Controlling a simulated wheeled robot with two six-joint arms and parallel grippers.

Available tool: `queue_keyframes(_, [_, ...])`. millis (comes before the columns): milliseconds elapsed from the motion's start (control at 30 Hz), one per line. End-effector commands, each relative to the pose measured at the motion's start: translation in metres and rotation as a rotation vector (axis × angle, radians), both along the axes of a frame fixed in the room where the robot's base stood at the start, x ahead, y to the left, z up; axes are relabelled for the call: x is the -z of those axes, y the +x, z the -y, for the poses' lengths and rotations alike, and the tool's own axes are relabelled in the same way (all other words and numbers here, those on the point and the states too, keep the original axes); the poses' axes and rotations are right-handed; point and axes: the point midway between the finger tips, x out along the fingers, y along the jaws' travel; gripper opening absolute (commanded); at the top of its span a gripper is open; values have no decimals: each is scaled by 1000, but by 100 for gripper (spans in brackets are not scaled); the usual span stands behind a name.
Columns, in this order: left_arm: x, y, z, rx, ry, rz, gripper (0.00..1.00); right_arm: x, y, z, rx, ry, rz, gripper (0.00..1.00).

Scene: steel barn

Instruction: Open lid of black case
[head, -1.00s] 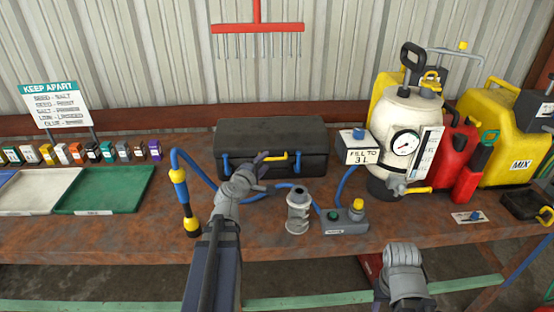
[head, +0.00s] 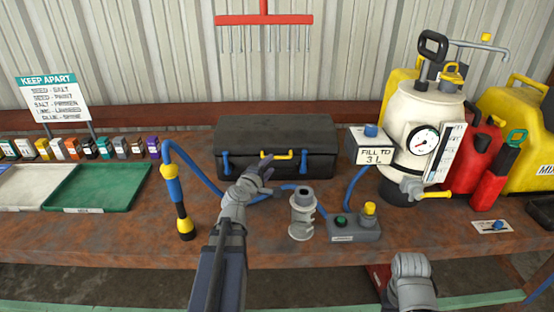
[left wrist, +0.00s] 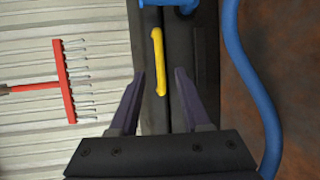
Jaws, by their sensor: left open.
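The black case (head: 275,140) stands closed at the back of the rusty bench, with blue latches on its front and a yellow handle (head: 283,156) between them. My left gripper (head: 262,170) is open just in front of the case, near the handle. In the left wrist view the yellow handle (left wrist: 158,62) lies ahead of and between the two open fingers (left wrist: 162,95), with the black case behind it. I cannot tell whether they touch. My right arm's end shows at the lower right in the head view, its fingers hidden.
A blue hose (head: 205,175) runs in front of the case. A grey cylindrical fitting (head: 302,215) and a grey button box (head: 355,225) stand right of my left arm. A white pressure tank (head: 412,125) is at the right, a green tray (head: 97,187) at the left.

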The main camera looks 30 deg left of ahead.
Motion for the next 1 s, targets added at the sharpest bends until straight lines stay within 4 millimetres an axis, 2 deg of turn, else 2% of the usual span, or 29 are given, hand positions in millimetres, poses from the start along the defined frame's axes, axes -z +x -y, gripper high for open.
queue_keyframes(400, [12, 60, -10, 1, 1, 0, 47, 12, 0, 0, 0, 0, 0, 50])
queue_keyframes(533, [13, 69, -11, 0, 0, 0, 47, 13, 0, 0, 0, 0, 0, 50])
queue_keyframes(767, [13, 69, -10, 0, 0, 0, 47, 13, 0, 0, 0, 0, 0, 50])
queue_keyframes(1000, [13, 69, -10, 0, 0, 0, 22, 13, 0, 0, 0, 0, 0, 50])
